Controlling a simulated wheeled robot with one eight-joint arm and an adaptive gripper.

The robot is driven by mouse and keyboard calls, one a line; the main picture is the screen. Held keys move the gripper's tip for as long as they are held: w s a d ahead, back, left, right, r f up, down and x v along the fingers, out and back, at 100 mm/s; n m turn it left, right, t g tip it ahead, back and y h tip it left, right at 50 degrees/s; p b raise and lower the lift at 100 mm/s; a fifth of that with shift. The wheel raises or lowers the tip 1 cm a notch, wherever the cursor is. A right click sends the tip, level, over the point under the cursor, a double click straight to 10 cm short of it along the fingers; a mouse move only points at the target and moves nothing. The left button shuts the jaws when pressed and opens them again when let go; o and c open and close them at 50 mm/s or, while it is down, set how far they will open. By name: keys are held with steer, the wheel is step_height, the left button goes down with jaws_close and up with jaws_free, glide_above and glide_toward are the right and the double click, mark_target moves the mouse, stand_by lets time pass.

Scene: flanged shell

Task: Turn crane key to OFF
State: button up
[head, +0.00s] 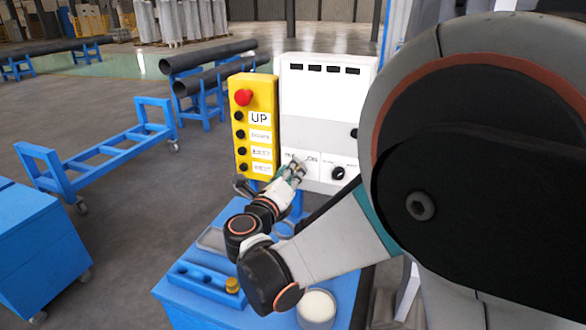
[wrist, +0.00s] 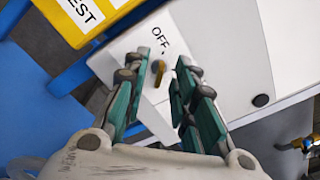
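The crane key, a small brass-coloured handle (wrist: 158,72), shows in the wrist view on a white panel, just below the printed word OFF (wrist: 160,39). Its visible upper end points roughly toward that word; its lower part is hard to make out. My gripper (wrist: 162,66) is open, with one green-padded finger on each side of the key. I cannot tell whether either finger touches it. In the head view my gripper (head: 294,171) is at the lower left of the white control cabinet (head: 325,98) and hides the key there.
A yellow control box (head: 254,128) with a red button and UP label stands just left of my gripper. A black knob (head: 338,173) is to the right on the cabinet. Below is a blue cart (head: 190,308) carrying a white container (head: 317,308).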

steer(key=v, duration=1)
steer(key=shift+s, duration=0.2)
steer(key=shift+r, duration=0.1)
